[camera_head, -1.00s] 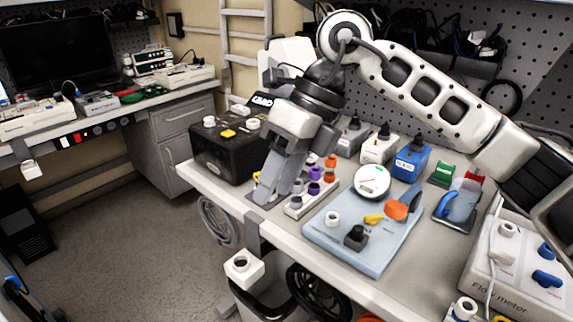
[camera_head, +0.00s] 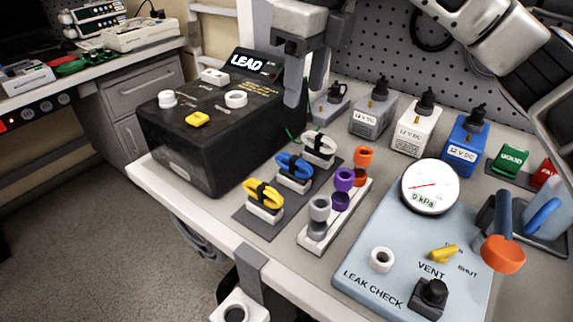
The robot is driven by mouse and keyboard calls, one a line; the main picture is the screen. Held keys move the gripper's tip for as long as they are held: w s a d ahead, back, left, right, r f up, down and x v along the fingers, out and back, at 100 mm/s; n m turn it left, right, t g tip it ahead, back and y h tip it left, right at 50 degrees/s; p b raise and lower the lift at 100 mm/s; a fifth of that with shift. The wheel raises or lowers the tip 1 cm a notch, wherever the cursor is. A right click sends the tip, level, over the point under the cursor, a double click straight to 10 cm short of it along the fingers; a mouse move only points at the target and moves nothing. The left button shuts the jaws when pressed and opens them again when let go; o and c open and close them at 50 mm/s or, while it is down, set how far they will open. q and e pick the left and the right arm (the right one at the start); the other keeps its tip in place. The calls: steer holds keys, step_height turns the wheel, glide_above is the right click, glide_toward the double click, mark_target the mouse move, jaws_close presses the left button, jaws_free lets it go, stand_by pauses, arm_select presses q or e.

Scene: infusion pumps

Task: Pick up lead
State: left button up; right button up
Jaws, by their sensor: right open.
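Three coiled leads sit on white holders on a dark grey mat (camera_head: 243,219): a yellow lead (camera_head: 263,194), a blue lead (camera_head: 295,166) and a white-grey lead (camera_head: 319,144). A black box (camera_head: 195,150) with a lit "LEAD" display (camera_head: 253,63) stands to their left, with white sockets and a yellow knob on top. My right gripper (camera_head: 306,92) is open and appears empty, fingers pointing down, at the top of the view near the box's right end. It appears above and behind the leads.
A white rack (camera_head: 318,238) holds grey, purple and orange connectors. A light blue leak check board (camera_head: 345,270) with a gauge (camera_head: 430,186) stands at right. Several 12 V DC blocks (camera_head: 414,130) line the back by the pegboard. The table's front edge is near the mat.

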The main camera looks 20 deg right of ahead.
mark_target(295, 157)
steer(key=f, duration=0.3)
steer(key=w+f, duration=0.1)
steer(key=f, duration=0.7)
steer(key=shift+w+a+f, duration=0.25)
steer(key=shift+w+a, duration=0.05)
steer(key=shift+a, duration=0.1)
steer(key=shift+w+f+p, duration=0.2)
steer(key=shift+f+p, duration=0.3)
steer(key=shift+f, duration=2.15)
jaws_close()
